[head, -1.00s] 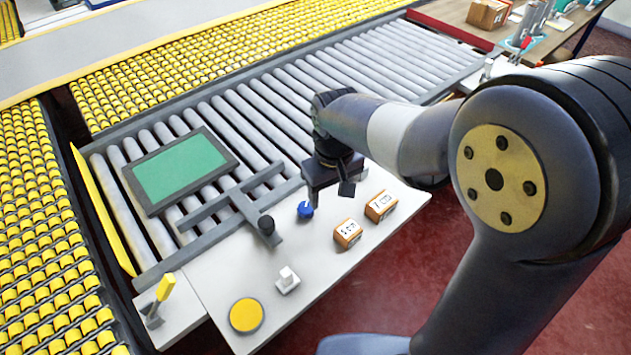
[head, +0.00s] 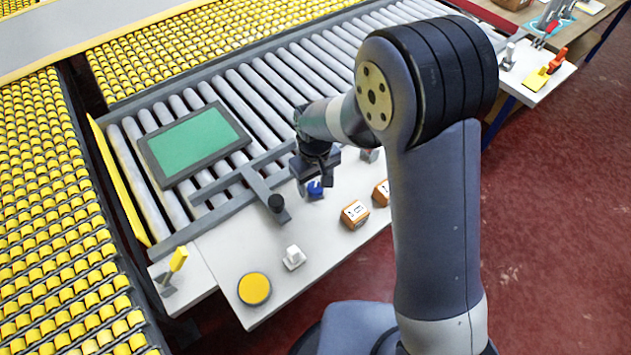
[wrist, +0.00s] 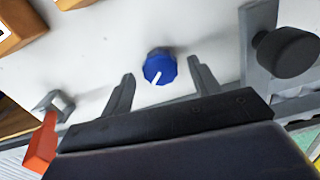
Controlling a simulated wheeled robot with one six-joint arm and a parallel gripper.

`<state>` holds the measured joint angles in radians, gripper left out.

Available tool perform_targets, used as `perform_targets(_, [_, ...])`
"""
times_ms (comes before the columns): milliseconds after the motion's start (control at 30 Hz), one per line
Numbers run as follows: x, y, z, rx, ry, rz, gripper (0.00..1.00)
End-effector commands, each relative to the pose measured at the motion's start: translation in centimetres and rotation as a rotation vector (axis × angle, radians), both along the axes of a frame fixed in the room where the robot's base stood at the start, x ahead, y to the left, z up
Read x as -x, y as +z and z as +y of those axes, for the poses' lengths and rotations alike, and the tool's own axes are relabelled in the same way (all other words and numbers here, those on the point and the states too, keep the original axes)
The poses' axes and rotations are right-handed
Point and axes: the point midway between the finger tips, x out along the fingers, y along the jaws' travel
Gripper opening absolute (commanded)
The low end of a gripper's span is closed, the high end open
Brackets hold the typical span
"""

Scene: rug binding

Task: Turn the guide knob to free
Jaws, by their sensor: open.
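The guide knob is most likely the blue knob (head: 315,189) on the white work surface (head: 230,245), right of the guide's black handle (head: 276,202). In the wrist view the blue knob (wrist: 160,68) shows a white pointer line aimed down and slightly left. My gripper (head: 316,180) is just above it in the head view. In the wrist view my gripper (wrist: 162,78) is open, one finger on each side of the knob, with a gap on both sides. No label for free can be read.
Wooden blocks with labels (head: 354,214) stand right of the knob. A white switch (head: 293,257) and a yellow button (head: 254,289) are nearer the front. A green panel (head: 193,144) lies on the rollers. A red-orange lever (wrist: 42,146) shows in the wrist view.

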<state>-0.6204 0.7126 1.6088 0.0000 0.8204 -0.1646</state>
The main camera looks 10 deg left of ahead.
Motion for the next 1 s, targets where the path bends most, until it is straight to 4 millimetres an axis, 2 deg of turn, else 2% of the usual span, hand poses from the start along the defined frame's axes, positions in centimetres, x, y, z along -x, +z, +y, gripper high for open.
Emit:
perform_targets(133, [0.04, -0.88, -0.04, 0.001, 0.0, 0.001, 0.59])
perform_targets(400, [0.02, -0.99, -0.02, 0.0, 0.0, 0.0, 0.59])
perform_targets(900, [0.01, -0.96, -0.01, 0.0, 0.0, 0.0, 0.18])
perform_targets(1000, [0.01, -0.96, -0.01, 0.0, -0.001, 0.0, 0.14])
